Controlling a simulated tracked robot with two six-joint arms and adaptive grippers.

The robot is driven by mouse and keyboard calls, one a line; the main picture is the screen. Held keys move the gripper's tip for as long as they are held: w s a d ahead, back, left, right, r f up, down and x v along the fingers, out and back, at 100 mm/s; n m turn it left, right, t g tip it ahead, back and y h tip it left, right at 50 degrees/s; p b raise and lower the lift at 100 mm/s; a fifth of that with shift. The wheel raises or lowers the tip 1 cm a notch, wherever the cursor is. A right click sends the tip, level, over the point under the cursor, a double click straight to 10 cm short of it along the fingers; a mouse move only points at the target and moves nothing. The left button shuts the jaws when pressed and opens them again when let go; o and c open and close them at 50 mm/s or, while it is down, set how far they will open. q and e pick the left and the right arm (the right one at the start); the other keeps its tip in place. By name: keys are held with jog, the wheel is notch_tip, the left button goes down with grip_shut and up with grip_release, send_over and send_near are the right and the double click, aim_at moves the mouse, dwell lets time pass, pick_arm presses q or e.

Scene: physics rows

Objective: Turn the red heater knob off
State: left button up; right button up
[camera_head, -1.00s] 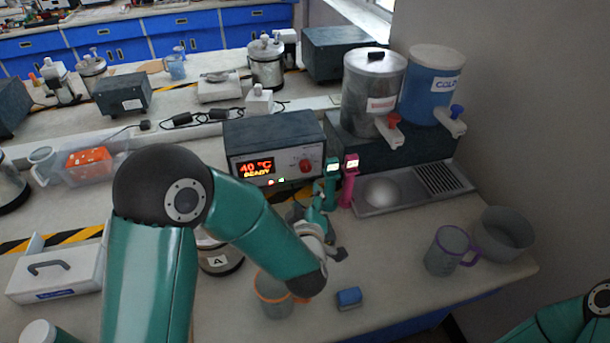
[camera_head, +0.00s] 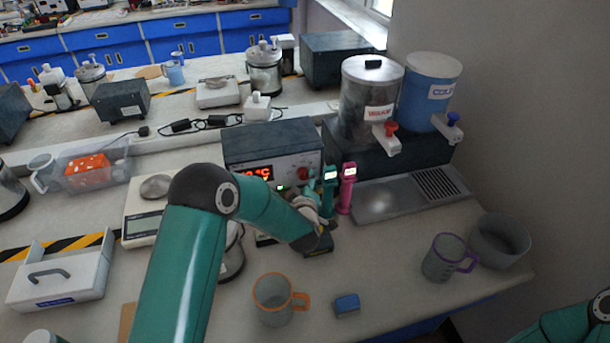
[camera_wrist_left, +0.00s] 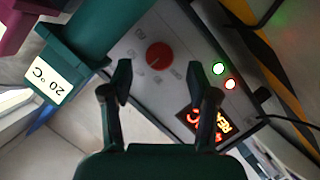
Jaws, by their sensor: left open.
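The red heater knob (camera_head: 303,173) sits on the pale front panel of the dark heater box (camera_head: 262,140), right of its lit orange display. In the left wrist view the knob (camera_wrist_left: 159,57) is round, with dial marks around it. My left gripper (camera_wrist_left: 165,84) is open and empty. Its two dark fingers point at the panel, with the knob showing just beyond the gap between their tips, apart from both. My right gripper is out of the picture.
A teal handled tool (camera_head: 329,190) labelled 20 °C and a pink one (camera_head: 346,188) stand close right of the knob. A mug with an orange handle (camera_head: 272,298) and a blue block (camera_head: 346,305) are in front. Dispensers (camera_head: 368,100) stand behind right.

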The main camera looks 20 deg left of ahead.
aim_at(304, 179)
pick_arm(q)
jog(key=shift+x, duration=1.55)
grip_shut()
jog(key=n+b, duration=0.1)
jog(key=b, duration=0.5)
jog(key=f+n+t+b, duration=0.1)
jog(key=n+b, duration=0.1)
jog(key=b, duration=0.5)
jog(key=n+t+h+b, duration=0.1)
jog(key=n+b, duration=0.1)
jog(key=b, duration=0.5)
jog(key=shift+s+a+f, duration=0.1)
jog(key=shift+f, duration=0.05)
jog(key=shift+n+t+b, duration=0.3)
jog(key=shift+b, duration=0.65)
jog(key=shift+r, duration=0.25)
